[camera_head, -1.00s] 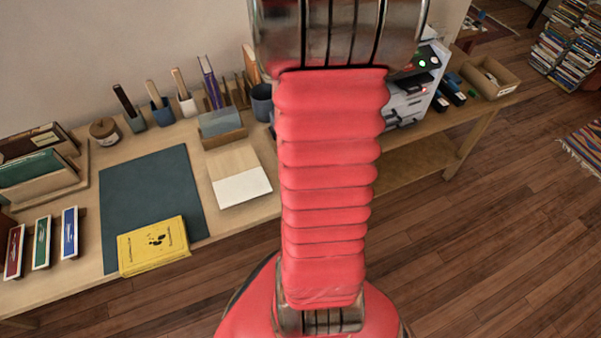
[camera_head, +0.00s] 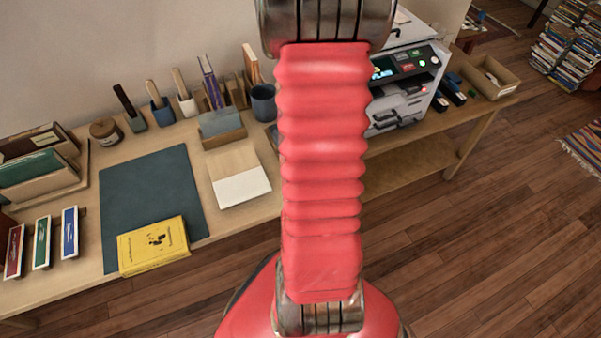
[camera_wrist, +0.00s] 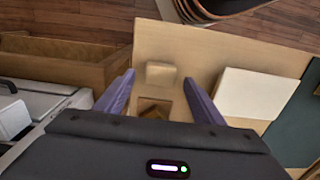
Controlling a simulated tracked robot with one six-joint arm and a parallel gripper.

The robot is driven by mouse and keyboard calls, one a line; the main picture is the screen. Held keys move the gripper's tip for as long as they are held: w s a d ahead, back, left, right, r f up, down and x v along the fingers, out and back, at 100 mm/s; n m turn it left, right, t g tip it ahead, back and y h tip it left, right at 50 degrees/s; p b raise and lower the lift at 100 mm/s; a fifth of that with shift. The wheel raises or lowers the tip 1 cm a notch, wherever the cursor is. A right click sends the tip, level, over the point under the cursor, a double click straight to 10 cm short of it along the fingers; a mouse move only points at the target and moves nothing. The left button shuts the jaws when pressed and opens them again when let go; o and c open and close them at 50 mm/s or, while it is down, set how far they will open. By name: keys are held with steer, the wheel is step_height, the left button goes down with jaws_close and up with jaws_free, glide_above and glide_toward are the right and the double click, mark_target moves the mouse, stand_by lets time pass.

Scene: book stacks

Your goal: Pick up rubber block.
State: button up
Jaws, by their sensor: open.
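A small pale tan block (camera_wrist: 161,74), which I take for the rubber block, lies on the wooden table in the wrist view. My gripper (camera_wrist: 159,78) is open, with its two purple fingers apart. In this view the block shows between the fingertips, nearer the left one, with no visible contact. A darker brown squarish thing (camera_wrist: 154,107) shows between the fingers, partly hidden by the gripper body; I cannot tell what it is. In the head view my red arm hides the block and my gripper is out of frame.
A white pad (camera_head: 241,187) lies left of my arm. A dark blue mug (camera_head: 263,103) and a grey machine (camera_head: 406,90) stand beside my arm. A wooden box (camera_wrist: 72,57) and the machine's edge (camera_wrist: 38,102) are at the left in the wrist view.

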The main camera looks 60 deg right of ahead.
steer(key=shift+f, duration=1.25)
steer(key=c, duration=1.1)
steer(key=shift+r, duration=0.1)
step_height(320, 180, up, 10)
